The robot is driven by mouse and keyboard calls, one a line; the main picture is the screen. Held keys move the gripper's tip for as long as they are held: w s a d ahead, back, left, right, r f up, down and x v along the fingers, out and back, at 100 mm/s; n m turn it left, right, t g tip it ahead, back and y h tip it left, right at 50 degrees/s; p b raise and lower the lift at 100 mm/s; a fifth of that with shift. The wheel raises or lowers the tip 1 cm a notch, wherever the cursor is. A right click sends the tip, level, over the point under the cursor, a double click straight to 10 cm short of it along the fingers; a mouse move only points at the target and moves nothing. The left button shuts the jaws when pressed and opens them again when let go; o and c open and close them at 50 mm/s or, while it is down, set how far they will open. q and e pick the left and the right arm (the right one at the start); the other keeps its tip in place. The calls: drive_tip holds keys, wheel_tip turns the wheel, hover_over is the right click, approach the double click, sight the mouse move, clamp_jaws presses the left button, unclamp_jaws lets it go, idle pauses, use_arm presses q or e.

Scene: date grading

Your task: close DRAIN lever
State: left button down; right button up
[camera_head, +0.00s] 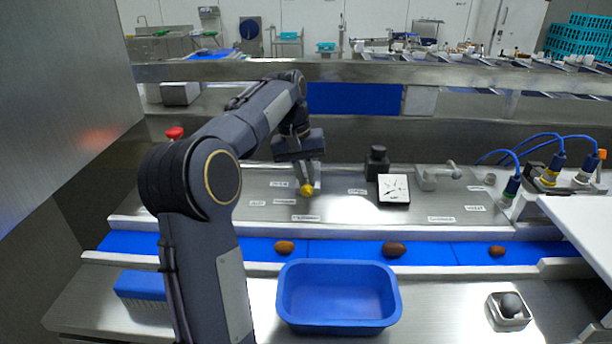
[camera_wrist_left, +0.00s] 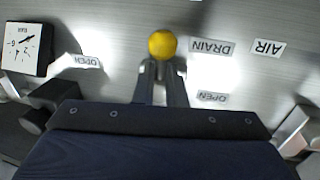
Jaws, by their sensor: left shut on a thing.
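The DRAIN lever shows its yellow knob (camera_head: 306,189) on the steel panel. In the left wrist view the yellow knob (camera_wrist_left: 162,44) sits at the fingertips, beside the DRAIN label (camera_wrist_left: 212,47). An OPEN label (camera_wrist_left: 212,97) lies to the right of the fingers. My left gripper (camera_head: 307,180) points down over the panel and is shut on the lever; it also shows in the left wrist view (camera_wrist_left: 162,70). The rest of the lever is hidden by the fingers. My right gripper is not in view.
A square gauge (camera_head: 393,189) and a black knob (camera_head: 377,162) stand to the right on the panel. A metal lever (camera_head: 438,176) is further right. A red button (camera_head: 175,133) is at left. A blue bin (camera_head: 339,324) and a blue belt (camera_head: 345,250) with several dates lie in front.

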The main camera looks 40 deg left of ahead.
use_arm(q)
drive_tip(key=shift+a+r, duration=0.1)
drive_tip(key=c, duration=1.5)
unclamp_jaws()
drive_tip(key=r, duration=0.5)
drive_tip(key=s+a+r, duration=0.1)
drive_tip(key=r, duration=0.1)
drive_tip(key=shift+a+r, duration=0.1)
drive_tip(key=shift+r, duration=0.15)
